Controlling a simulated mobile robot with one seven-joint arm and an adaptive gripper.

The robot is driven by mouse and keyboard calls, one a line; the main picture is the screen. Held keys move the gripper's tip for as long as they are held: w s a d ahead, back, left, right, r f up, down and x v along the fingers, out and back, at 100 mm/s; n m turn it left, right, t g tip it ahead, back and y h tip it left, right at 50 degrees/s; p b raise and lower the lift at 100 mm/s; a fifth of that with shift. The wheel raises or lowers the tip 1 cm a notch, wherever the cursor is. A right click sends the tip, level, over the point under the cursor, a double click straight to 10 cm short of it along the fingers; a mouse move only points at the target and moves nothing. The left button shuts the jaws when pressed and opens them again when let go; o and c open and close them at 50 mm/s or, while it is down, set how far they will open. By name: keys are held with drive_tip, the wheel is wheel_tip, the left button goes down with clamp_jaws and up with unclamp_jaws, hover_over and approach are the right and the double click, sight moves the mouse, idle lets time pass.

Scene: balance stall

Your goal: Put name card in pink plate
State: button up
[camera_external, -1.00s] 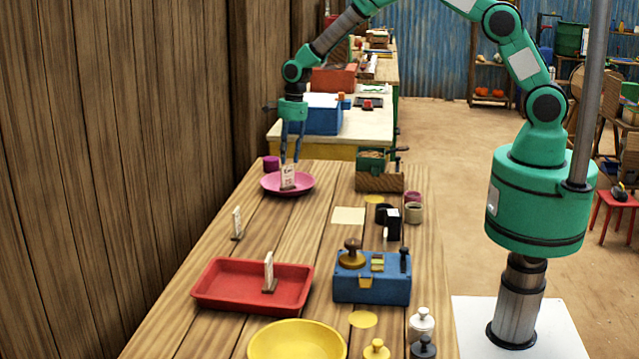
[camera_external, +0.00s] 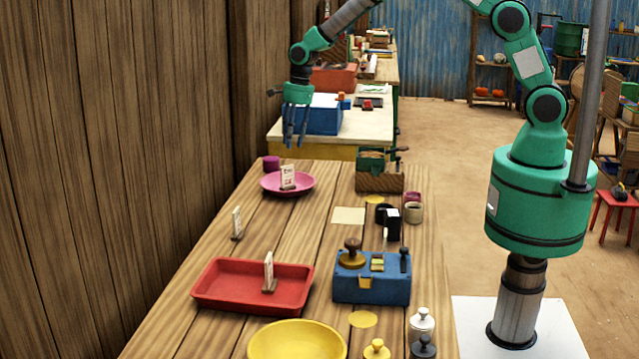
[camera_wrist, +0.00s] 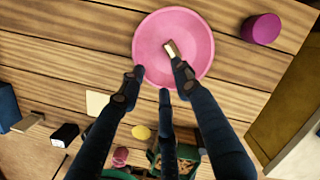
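A pink plate (camera_external: 302,187) lies at the far end of the wooden table. A white name card (camera_external: 288,177) with dark print stands upright in it. In the wrist view the pink plate (camera_wrist: 150,45) is below my gripper, and the name card (camera_wrist: 171,49) shows as a small light and brown piece inside the rim. My gripper (camera_external: 295,138) hangs above the plate, clear of the card. In the wrist view my gripper (camera_wrist: 160,88) has its fingers spread apart with nothing between them. Another card (camera_external: 237,222) stands on the table, and one (camera_external: 269,270) stands in the red tray.
The red tray (camera_external: 210,297), a yellow bowl (camera_external: 296,342) and a blue box with a stamp (camera_external: 372,290) stand nearer the camera. A purple cup (camera_external: 271,163) is behind the plate, and a wood-based green holder (camera_external: 380,180) is right of it.

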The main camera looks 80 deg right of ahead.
drive_tip(key=s+a+r+n+t, duration=0.15)
drive_tip(key=s+r+n, duration=0.25)
drive_tip(key=s+r, duration=0.4)
drive_tip(key=s+a+r+n, duration=0.35)
drive_tip(key=s+r, duration=0.25)
drive_tip(key=r, duration=0.4)
drive_tip(key=s+a+r+n+t, duration=0.1)
drive_tip(key=s+a+r+n, duration=0.1)
drive_tip(key=s+r+n, duration=0.45)
drive_tip(key=s+a+r+n, duration=0.1)
drive_tip(key=s+r+n, duration=0.1)
drive_tip(key=s, duration=0.7)
drive_tip(key=s+a+r+n+t, duration=0.1)
drive_tip(key=s+n, duration=0.4)
drive_tip(key=s, duration=0.5)
drive_tip(key=s+a+r+n+h+b, duration=0.1)
drive_tip(key=s+r+n, duration=0.2)
drive_tip(key=s, duration=0.6)
drive_tip(key=shift+s+a+r+n+t, duration=0.25)
drive_tip(key=shift+s+n+t, duration=0.15)
drive_tip(key=shift+n, duration=0.1)
